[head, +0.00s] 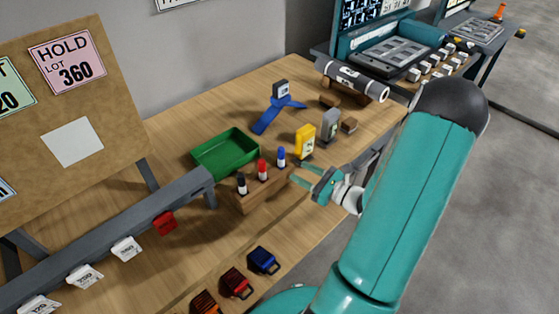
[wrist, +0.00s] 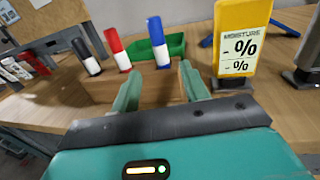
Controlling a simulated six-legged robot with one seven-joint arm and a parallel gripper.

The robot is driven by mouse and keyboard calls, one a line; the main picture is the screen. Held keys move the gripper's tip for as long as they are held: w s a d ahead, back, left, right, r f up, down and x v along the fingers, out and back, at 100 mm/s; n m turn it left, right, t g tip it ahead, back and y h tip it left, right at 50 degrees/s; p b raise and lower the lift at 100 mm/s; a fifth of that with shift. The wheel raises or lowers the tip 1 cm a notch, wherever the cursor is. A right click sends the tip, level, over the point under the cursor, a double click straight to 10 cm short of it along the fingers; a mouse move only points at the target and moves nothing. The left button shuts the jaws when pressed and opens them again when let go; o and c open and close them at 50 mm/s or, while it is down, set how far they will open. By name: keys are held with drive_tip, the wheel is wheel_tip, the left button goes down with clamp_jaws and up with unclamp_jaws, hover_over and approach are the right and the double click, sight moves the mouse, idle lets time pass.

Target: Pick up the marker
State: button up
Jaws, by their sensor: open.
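Three markers with white bodies stand upright in a wooden block (head: 264,192): a black-capped marker (head: 242,184), a red-capped marker (head: 263,170) and a blue-capped marker (head: 281,157). In the wrist view the black (wrist: 86,56), red (wrist: 117,49) and blue (wrist: 158,42) markers stand beyond my fingers. My gripper (head: 300,175) is open and empty, at the right end of the block. In the wrist view its fingers (wrist: 160,85) point at the block, with the blue marker above and between them. The lower marker ends are hidden in the block.
A green tray (head: 226,152) lies behind the block. A yellow moisture meter (head: 305,141) and a grey device (head: 330,125) stand close on the right. A grey rail (head: 110,238) with hanging tags runs at the left. Clips (head: 263,260) lie near the front edge.

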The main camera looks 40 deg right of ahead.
drive_tip(key=x, duration=0.6)
drive_tip(key=shift+w, duration=0.1)
clamp_jaws()
drive_tip(key=shift+r, duration=0.2)
wheel_tip(320, 180, up, 10)
idle(0.7)
idle(0.4)
wheel_tip(320, 180, up, 7)
hover_over(288, 169)
drive_tip(key=shift+a+f, duration=0.1)
drive_tip(key=shift+f, duration=0.05)
idle(0.6)
